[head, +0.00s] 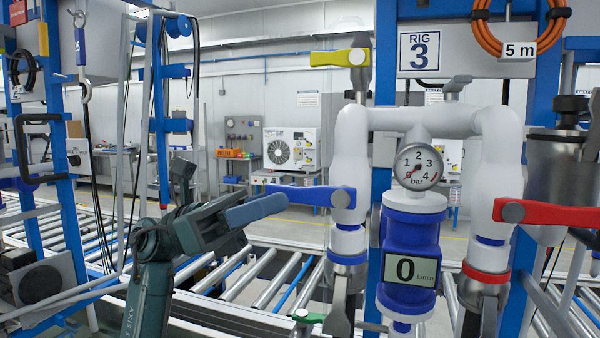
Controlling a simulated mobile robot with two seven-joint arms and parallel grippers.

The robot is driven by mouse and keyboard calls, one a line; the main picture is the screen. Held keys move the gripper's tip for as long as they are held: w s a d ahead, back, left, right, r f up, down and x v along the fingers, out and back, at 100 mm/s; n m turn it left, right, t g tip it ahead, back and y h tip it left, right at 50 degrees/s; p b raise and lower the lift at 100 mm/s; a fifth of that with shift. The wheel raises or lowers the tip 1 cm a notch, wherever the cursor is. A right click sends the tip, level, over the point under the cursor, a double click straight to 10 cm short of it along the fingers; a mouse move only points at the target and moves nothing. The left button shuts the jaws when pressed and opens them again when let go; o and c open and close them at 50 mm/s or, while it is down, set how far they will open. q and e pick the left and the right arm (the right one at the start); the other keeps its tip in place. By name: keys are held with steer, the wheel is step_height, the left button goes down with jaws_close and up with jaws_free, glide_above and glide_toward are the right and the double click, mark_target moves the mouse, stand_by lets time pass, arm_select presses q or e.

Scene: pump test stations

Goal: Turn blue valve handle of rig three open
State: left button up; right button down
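The RIG 3 sign (419,51) marks the rig at centre right. Its blue valve handle (312,195) lies level, pointing left from its pivot, crosswise to the white upright pipe. My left gripper (270,207) is just left of and slightly below the handle. Its blue-grey finger overlaps the handle's left end in the picture; I cannot tell whether they touch. The finger spacing is not clear, and nothing is seen held. The blue flow meter (411,240) reads 0 L/min, and the gauge (418,167) needle is near the low end. My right gripper is not in view.
A yellow handle (335,58) is above, a red handle (550,212) is right, and a green handle (308,317) is low, left of the meter. A roller conveyor (245,283) runs behind. An orange cable coil (520,30) hangs at the top right.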

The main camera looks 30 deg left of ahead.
mark_target(318, 186)
arm_select(q)
steer(key=shift+p+x, duration=0.5)
steer(key=shift+x, duration=1.35)
steer(key=shift+c, duration=0.4)
jaws_close()
